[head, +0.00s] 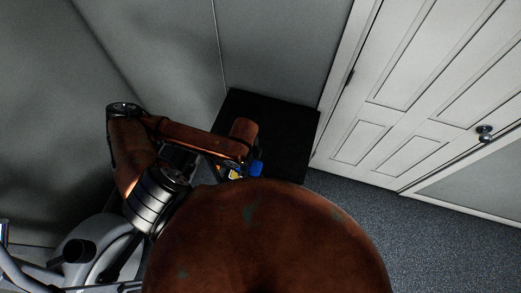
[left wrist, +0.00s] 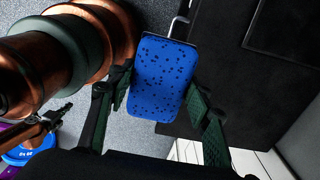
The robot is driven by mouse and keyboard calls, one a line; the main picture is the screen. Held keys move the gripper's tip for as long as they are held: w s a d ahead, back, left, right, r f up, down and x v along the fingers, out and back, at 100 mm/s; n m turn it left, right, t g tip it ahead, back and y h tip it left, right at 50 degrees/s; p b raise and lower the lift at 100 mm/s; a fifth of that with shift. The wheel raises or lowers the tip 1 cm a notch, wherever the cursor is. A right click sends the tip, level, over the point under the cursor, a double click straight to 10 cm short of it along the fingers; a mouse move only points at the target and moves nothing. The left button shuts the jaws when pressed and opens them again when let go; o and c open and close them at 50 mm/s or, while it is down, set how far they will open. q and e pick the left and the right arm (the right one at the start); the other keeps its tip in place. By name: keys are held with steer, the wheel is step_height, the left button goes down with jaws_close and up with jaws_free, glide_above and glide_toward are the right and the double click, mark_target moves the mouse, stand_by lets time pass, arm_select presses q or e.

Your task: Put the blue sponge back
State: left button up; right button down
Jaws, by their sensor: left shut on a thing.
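The blue sponge (left wrist: 158,78), a flat rounded block with dark spots, fills the middle of the left wrist view. My left gripper (left wrist: 160,90) is shut on it, with a green-padded finger at each side edge. In the head view a small blue part of the sponge (head: 257,168) shows beside my left gripper (head: 242,170), at the near edge of a black surface (head: 292,130). A thin bent metal rod (left wrist: 179,22) stands just past the sponge's far end; I cannot tell whether they touch.
Grey walls (head: 270,45) meet behind the black surface. A white panelled door (head: 425,85) is at the right, with dark carpet (head: 430,235) before it. Grey exercise equipment (head: 95,240) stands at lower left. A blue round weight (left wrist: 18,155) lies at lower left in the wrist view.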

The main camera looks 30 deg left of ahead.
arm_select(q)
steer(key=w+f+b, duration=0.1)
steer(key=w+f, duration=0.2)
steer(key=w, duration=0.1)
steer(key=w+a+f+b, duration=0.1)
steer(key=w+f, duration=0.2)
steer(key=w, duration=0.1)
steer(key=w+a+f+b, duration=0.1)
steer(key=w+f+b, duration=0.1)
steer(key=w, duration=0.3)
steer(key=shift+a+f, duration=0.1)
steer(key=shift+f, duration=0.45)
steer(key=shift+w+f, duration=0.25)
steer(key=shift+f, duration=0.15)
steer(key=shift+a+f, duration=0.1)
steer(key=shift+f, duration=1.5)
steer(key=shift+f, duration=0.1)
steer(key=o, duration=1)
